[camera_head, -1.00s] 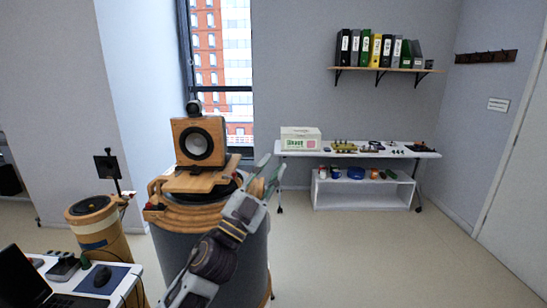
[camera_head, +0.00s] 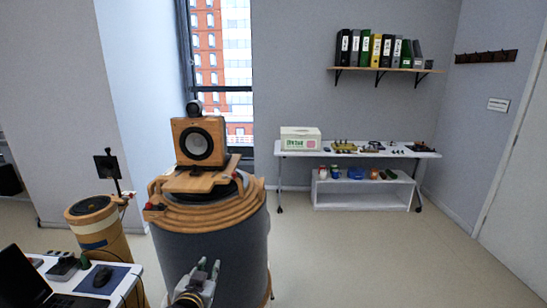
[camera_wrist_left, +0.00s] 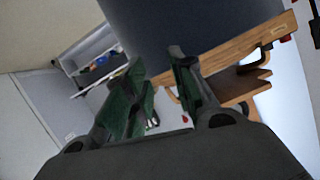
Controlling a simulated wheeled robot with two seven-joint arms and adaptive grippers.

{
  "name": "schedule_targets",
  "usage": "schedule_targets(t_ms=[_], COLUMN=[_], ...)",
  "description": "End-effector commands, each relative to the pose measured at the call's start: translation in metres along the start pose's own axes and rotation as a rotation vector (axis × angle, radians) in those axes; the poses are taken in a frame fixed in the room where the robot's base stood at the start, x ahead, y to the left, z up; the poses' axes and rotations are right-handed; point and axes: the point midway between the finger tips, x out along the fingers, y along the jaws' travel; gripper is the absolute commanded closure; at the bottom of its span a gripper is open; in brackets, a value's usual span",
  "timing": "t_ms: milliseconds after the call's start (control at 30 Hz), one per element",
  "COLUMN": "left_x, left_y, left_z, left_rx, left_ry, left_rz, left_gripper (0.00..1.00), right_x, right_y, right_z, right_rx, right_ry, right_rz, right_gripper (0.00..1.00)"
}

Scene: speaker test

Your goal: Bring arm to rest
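My left gripper (camera_head: 208,266) is low in the head view, in front of the grey side of the round stand (camera_head: 225,240), with its fingers pointing up. It holds nothing. In the left wrist view its two green-padded fingers (camera_wrist_left: 158,60) stand apart with an empty gap between them. The wooden speaker (camera_head: 197,143) with its round black-and-white driver stands upright on a wooden platform (camera_head: 195,181) on top of the stand, well above the gripper. Whether the gripper touches the stand's side is hard to tell. My right gripper is not in view.
A desk (camera_head: 135,270) with a laptop (camera_head: 20,280) and a mouse (camera_head: 103,277) is at the lower left. A smaller wooden drum-like stand (camera_head: 97,225) is behind it. A white table (camera_head: 310,153) stands at the back. The floor on the right is clear.

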Motion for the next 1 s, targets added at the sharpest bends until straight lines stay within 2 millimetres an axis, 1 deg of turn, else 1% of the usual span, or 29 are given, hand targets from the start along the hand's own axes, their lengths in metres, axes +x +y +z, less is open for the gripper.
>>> schedule_targets(t_ms=[33, 167, 200, 267, 300, 400, 500, 600, 800, 1000], left_x=[-0.005, -0.020, -0.027, -0.037, -0.045, -0.065, -0.083, -0.099, -0.123, -0.146], left_y=[-0.001, -0.002, -0.001, -0.001, 0.000, 0.002, 0.004, 0.005, 0.008, 0.011], left_z=[0.021, 0.071, 0.086, 0.108, 0.122, 0.155, 0.179, 0.196, 0.220, 0.239], left_rx=[-0.010, -0.026, -0.028, -0.034, -0.036, -0.042, -0.045, -0.046, -0.047, -0.049], left_ry=[-0.065, -0.226, -0.276, -0.349, -0.399, -0.517, -0.608, -0.677, -0.781, -0.866], left_rz=[0.006, 0.026, 0.034, 0.047, 0.057, 0.085, 0.111, 0.132, 0.169, 0.201], left_gripper=[0.75, 0.75, 0.75, 0.75, 0.75, 0.75, 0.75, 0.75, 0.75, 0.75], right_x=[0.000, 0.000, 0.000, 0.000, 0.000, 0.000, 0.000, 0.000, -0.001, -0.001], right_y=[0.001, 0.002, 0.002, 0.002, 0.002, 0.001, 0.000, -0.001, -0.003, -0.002], right_z=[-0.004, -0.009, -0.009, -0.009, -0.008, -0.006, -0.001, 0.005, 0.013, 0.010], right_rx=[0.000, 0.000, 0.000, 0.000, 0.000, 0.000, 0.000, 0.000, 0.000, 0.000], right_ry=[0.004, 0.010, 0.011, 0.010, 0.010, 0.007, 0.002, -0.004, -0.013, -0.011], right_rz=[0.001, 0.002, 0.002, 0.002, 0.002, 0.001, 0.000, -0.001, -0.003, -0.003], right_gripper=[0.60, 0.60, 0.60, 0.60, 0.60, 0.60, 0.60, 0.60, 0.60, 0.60])
